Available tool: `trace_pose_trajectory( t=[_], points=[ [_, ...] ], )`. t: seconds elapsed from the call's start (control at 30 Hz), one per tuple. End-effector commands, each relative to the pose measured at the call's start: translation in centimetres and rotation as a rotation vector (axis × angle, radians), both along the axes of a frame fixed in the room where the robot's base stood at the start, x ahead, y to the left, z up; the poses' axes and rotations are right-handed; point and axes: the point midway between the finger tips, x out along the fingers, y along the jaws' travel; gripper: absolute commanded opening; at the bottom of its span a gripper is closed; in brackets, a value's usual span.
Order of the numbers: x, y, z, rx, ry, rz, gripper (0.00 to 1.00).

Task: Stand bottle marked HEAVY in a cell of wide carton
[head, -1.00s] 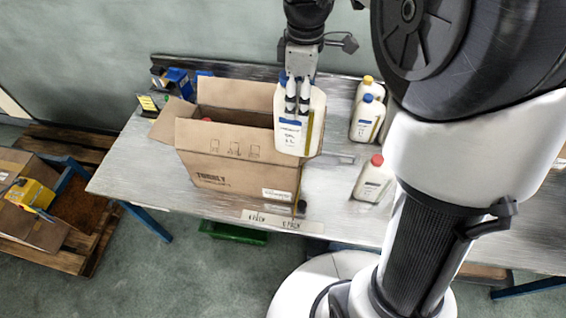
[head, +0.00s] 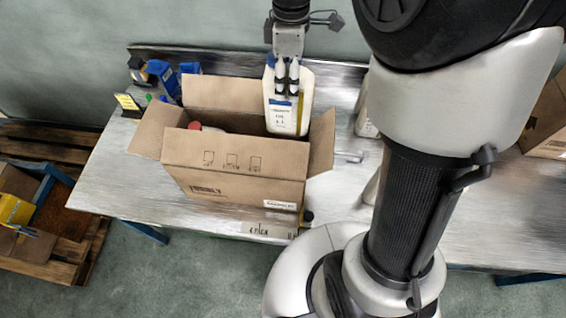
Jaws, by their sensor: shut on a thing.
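The wide carton (head: 232,172) is an open cardboard box with its flaps folded out, standing on the metal bench. My gripper (head: 287,90) is shut on a white bottle (head: 289,118) with a blue mark and a label. I hold this bottle upright at the carton's right end, its lower part behind the front wall. The label print is too small to read for certain. A red-capped bottle (head: 195,126) shows inside the carton at the left. The cells and the held bottle's base are hidden by the front wall.
The metal bench (head: 120,180) has free room left of the carton. Blue items (head: 163,78) and a yellow sign (head: 128,103) stand at the back left. A white bottle (head: 366,124) stands right of the carton, partly hidden by my arm.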

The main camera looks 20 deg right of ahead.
Motion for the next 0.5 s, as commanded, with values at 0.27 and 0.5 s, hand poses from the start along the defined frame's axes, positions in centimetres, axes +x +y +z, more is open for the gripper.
trace_pose_trajectory(
  t=[0.27, 0.5],
  points=[
    [-0.1, 0.0, -3.9, 0.0, 0.002, 0.0, 0.0],
    [-0.1, 0.0, -9.6, 0.0, 0.002, 0.0, 0.0]
  ],
)
